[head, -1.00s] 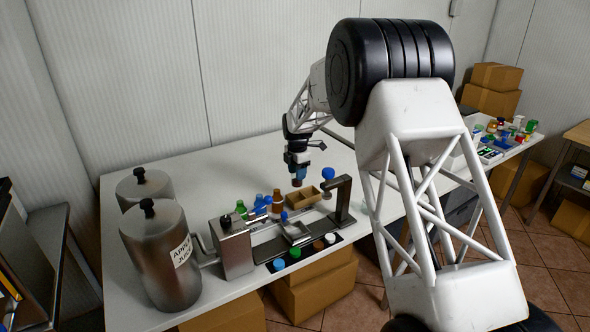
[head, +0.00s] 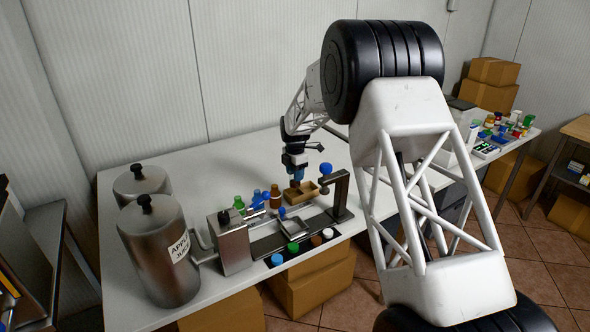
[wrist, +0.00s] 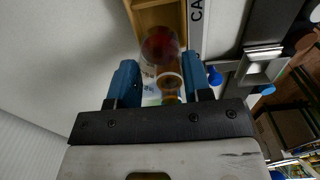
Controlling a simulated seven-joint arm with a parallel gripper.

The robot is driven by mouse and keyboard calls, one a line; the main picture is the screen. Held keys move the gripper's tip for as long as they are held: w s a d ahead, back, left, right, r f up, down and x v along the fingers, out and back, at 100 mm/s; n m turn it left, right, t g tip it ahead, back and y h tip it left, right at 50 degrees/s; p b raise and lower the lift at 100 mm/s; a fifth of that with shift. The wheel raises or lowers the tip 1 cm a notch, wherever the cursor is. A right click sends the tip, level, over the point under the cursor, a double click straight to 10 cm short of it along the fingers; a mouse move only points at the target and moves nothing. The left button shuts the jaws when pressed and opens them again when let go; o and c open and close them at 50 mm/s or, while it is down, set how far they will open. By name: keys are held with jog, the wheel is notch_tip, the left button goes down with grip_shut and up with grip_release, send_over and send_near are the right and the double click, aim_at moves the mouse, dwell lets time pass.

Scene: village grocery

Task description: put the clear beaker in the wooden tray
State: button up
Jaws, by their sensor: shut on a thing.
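The wooden tray (head: 312,196) is a small open box on the white table, left of the dark stand with the blue knob. My gripper (head: 295,172) hangs upright over the tray's back left part. In the wrist view its two blue fingers (wrist: 159,62) are shut around a see-through vessel, which I take to be the clear beaker (wrist: 149,72). A dark red round area shows at its far end, against the tray (wrist: 145,20). The fingers and the small size hide whether the beaker touches the tray.
An amber bottle (head: 275,197), a blue bottle (head: 257,199) and a green bottle (head: 239,204) stand left of the tray. Two steel canisters (head: 160,255) stand at left. The table behind is clear.

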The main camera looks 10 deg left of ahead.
aim_at(295, 184)
jog(key=shift+f, duration=2.25)
jog(key=shift+f, duration=0.45)
jog(key=o, duration=1.3)
jog(key=shift+r, duration=4)
